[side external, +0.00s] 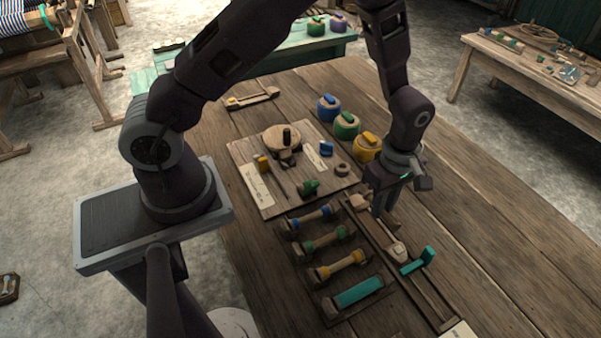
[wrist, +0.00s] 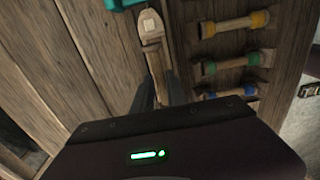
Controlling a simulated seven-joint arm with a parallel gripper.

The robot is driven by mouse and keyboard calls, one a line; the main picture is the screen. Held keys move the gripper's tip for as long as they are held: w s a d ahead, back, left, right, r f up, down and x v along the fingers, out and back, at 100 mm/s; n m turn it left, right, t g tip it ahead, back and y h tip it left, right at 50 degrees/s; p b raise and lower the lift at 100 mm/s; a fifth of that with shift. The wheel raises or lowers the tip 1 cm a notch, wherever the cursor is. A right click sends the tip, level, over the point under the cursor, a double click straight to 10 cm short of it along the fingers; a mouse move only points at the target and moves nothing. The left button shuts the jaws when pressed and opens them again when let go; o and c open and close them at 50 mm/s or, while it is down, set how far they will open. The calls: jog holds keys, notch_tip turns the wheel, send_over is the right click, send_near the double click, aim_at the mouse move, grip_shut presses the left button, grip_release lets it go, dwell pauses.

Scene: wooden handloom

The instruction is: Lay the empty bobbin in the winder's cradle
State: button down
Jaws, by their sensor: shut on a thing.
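My gripper (side external: 382,208) is low over a long narrow wooden tray (side external: 434,300). A shuttle with pale wooden ends (side external: 397,251) lies along it. In the wrist view, the fingers (wrist: 158,94) straddle a slim tan wooden piece (wrist: 155,64) behind the shuttle's pale tip (wrist: 150,26). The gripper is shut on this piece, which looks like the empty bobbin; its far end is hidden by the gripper. The winder board (side external: 247,149) lies left of the gripper, with a round wooden wheel (side external: 279,138) and small yellow, blue and green parts. I cannot tell which part is the cradle.
Beside the tray lie bobbins wound in blue (side external: 312,218), green (side external: 323,242) and yellow (side external: 341,265), and a teal strip (side external: 359,292). A teal piece (side external: 418,262) stands up at the tray. Blue, green and yellow pots stand behind; the table's right side is clear.

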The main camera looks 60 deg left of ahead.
jog(key=s+a+r+g, duration=0.15)
jog(key=s+a, duration=0.35)
jog(key=a, duration=0.6)
jog(key=s+a+r+g, duration=0.15)
jog(key=s+a, duration=0.25)
jog(key=a, duration=0.7)
jog(key=shift+f, duration=2.75)
jog(key=shift+f, duration=0.45)
jog(key=shift+f, duration=0.25)
jog(key=c, duration=1.3)
grip_release()
